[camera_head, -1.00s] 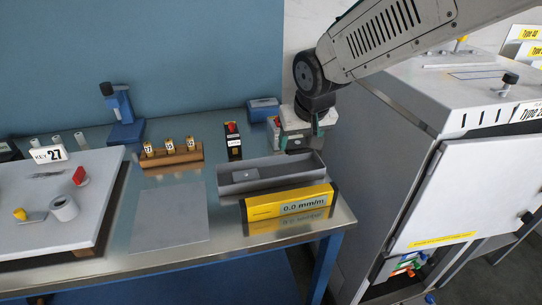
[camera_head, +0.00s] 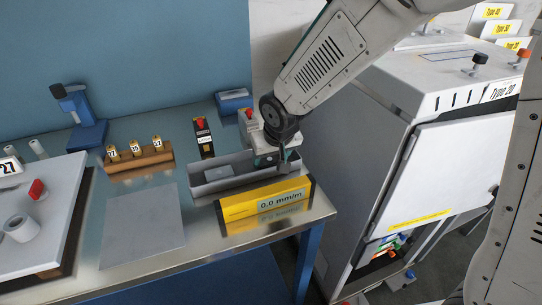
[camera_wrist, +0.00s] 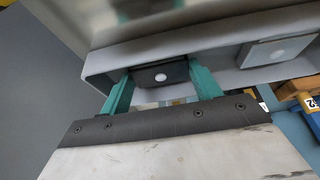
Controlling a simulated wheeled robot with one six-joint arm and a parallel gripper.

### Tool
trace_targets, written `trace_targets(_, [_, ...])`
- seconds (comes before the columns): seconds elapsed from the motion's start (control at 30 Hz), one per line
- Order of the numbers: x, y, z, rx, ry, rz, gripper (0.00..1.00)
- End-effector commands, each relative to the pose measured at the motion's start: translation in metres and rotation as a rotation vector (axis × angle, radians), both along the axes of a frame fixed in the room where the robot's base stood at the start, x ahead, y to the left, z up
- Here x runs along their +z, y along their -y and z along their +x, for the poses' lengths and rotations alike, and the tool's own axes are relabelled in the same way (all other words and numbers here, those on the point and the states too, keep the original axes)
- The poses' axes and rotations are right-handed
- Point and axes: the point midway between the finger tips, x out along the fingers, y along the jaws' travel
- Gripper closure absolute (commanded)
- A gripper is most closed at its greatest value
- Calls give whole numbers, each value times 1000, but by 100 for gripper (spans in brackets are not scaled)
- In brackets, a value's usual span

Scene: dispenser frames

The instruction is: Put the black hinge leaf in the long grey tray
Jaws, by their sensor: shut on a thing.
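The long grey tray (camera_head: 208,189) stands on the bench behind a yellow level. My gripper (camera_head: 282,162) is over its right end. In the wrist view, my gripper (camera_wrist: 161,73) has its teal fingers on either side of the black hinge leaf (camera_wrist: 178,72), a dark plate with a pale round spot, and is shut on it. The leaf lies within the outline of the tray (camera_wrist: 100,64); I cannot tell if it touches the tray floor. In the head view the leaf is hidden by my gripper.
A grey plate (camera_wrist: 278,50) with a pale spot lies in the tray, beside the leaf. The yellow level (camera_head: 264,200) stands along the tray's front. A wooden block (camera_head: 138,162) with numbered pegs is to the left. A grey cabinet (camera_head: 440,170) stands close on the right.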

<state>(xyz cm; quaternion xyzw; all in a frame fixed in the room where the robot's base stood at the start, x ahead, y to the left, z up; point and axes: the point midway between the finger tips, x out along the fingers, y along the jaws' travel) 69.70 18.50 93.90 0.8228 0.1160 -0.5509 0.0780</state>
Motion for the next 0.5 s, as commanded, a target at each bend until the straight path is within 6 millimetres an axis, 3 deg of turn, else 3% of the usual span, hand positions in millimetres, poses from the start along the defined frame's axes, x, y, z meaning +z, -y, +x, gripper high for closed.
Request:
trace_targets(0.3, [-2,0,1,0,2,1,66])
trace_targets(0.33, [-2,0,1,0,2,1,31])
trace_targets(0.4, [-2,0,1,0,2,1,15])
trace_targets(0.5, [-2,0,1,0,2,1,15])
